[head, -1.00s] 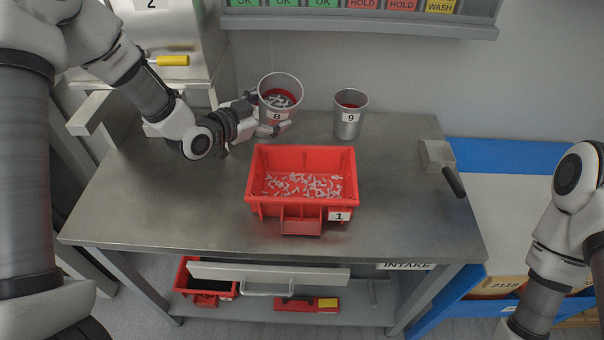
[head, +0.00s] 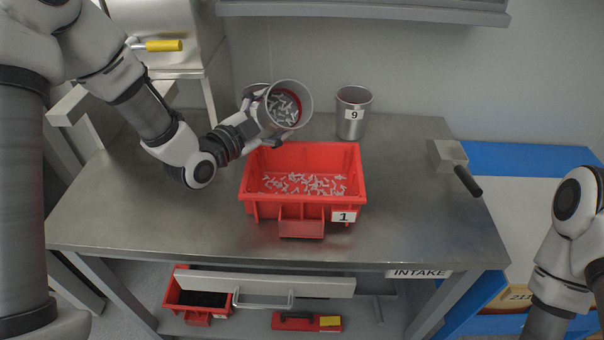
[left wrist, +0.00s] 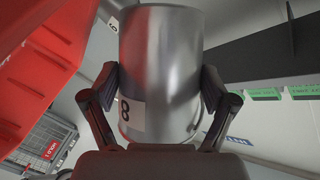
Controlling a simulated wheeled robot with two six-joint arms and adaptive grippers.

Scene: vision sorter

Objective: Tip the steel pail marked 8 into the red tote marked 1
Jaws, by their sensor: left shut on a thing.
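The steel pail marked 8 (head: 306,88) is held in the air by my left gripper (head: 260,120), behind the back edge of the red tote marked 1 (head: 301,210). The pail is tilted, its mouth facing the head camera, and small grey pieces (head: 284,109) lie inside against a red interior. In the left wrist view the fingers clasp both sides of the pail (left wrist: 165,60), and its 8 label shows. The tote stands upright on the bench with small grey pieces spread over its floor. My right gripper is out of view; only my right arm shows.
A steel pail marked 9 (head: 353,116) stands upright at the back of the steel bench (head: 400,215). A scoop with a black handle (head: 467,180) lies at the right edge. A grey rounded shape (head: 250,91) is partly hidden behind pail 8. The bench front is clear.

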